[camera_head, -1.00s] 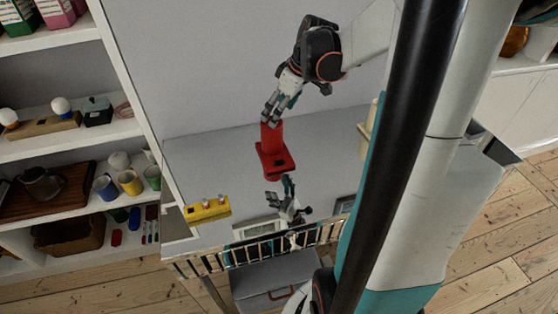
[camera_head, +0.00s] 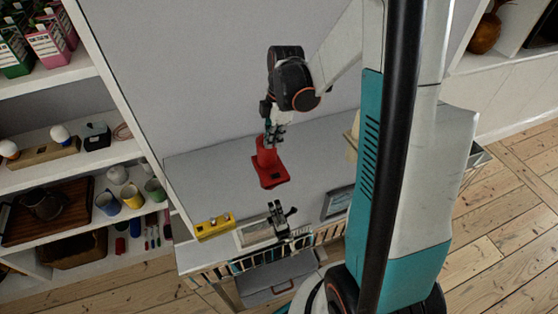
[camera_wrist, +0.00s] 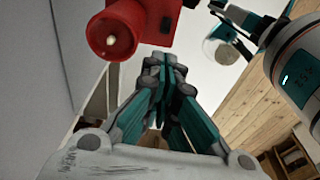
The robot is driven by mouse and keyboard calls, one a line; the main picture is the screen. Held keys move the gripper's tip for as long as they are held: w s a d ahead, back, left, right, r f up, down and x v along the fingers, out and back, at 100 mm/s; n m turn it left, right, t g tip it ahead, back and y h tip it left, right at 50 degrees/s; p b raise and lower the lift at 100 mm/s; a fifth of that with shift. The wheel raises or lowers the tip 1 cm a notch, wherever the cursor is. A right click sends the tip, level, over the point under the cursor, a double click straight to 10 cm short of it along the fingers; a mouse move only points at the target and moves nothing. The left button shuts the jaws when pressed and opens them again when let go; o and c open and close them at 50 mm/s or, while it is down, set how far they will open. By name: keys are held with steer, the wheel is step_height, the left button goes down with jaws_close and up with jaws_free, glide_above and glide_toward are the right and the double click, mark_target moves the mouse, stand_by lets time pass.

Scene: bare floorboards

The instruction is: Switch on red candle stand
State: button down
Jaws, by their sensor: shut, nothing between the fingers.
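The red candle stand (camera_head: 268,172) stands on the grey table top, with a square base and a thick upright red candle. In the wrist view the stand (camera_wrist: 112,38) is at the upper left, with a pale tip at the candle's end. A dark spot (camera_wrist: 165,24) shows on its base. My gripper (camera_head: 275,138) is above and close to the candle's top in the head view, partly in front of it. In the wrist view my gripper (camera_wrist: 164,62) is shut and empty, its fingertips to the right of the candle. I cannot tell whether they touch it.
A yellow block with knobs (camera_head: 214,226) lies at the table's front left. Picture frames (camera_head: 254,232) lie near the front railing. A dark clamp-like shape (camera_head: 280,218) is in front of the stand. A full shelf (camera_head: 60,120) stands left. A cream object (camera_head: 352,135) is right of the stand.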

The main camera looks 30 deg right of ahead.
mark_target(275, 175)
steer(key=shift+s+n, duration=0.25)
steer(key=shift+n, duration=0.05)
steer(key=f+b, duration=0.1)
steer(key=f, duration=0.3)
steer(key=a+f+b, duration=0.1)
steer(key=f+b, duration=0.1)
steer(key=f, duration=0.3)
steer(key=f+b, duration=0.1)
steer(key=f, duration=0.3)
steer(key=shift+w+a+f, duration=0.15)
steer(key=shift+a+f, duration=0.25)
steer(key=shift+w, duration=0.1)
